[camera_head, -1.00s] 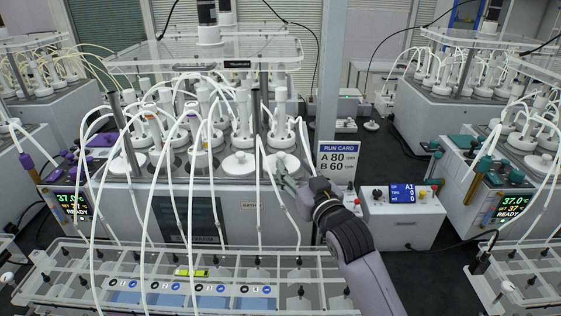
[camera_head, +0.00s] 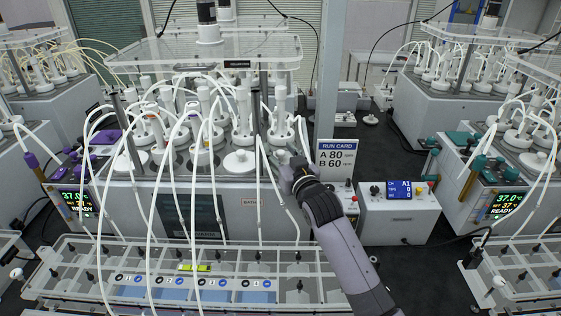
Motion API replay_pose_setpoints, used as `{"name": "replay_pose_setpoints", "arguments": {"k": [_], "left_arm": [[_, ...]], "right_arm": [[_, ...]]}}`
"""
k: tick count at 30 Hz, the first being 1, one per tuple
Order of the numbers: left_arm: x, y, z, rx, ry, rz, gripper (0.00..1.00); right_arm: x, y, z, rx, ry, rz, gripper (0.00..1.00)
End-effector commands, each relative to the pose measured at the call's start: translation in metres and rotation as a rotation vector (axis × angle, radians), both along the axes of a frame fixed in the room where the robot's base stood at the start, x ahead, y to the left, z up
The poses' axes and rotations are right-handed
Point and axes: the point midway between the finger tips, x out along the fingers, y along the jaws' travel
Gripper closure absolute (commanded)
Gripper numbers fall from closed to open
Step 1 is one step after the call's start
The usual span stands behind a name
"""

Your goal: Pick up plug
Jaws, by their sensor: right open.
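My right gripper (camera_head: 283,164) is open at the right end of the central reactor bath (camera_head: 140,205), its dark wrist behind it. It reaches in front of a round white lid at the bath's right end and mostly hides it. Another round white lid with a knob (camera_head: 240,161) sits just left of the gripper on the bath top. These lids look like plugs, but I cannot tell which one is meant. I cannot see anything held between the fingers, and contact is unclear. My left gripper is not in view.
White tubes (camera_head: 208,200) loop down in front of the bath. A run card (camera_head: 336,160) and a control box (camera_head: 397,218) stand right of my arm. A clear rack (camera_head: 60,262) spans the front. White bottles and a clear shelf (camera_head: 205,52) stand behind the gripper.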

Motion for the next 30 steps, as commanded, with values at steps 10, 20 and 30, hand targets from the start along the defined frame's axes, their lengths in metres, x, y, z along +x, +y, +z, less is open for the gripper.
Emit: {"name": "replay_pose_setpoints", "arguments": {"k": [10, 20, 30], "left_arm": [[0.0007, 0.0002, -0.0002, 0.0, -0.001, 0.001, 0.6], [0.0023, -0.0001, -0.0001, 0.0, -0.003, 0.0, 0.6], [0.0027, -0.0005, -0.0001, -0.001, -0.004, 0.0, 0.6]], "right_arm": [[-0.0003, -0.0001, 0.0, 0.0, 0.0, 0.0, 0.7], [-0.0003, -0.0002, 0.0, 0.0, 0.0, 0.0, 0.92], [-0.0003, -0.0002, 0.0005, 0.0, -0.001, 0.0, 1.0]]}}
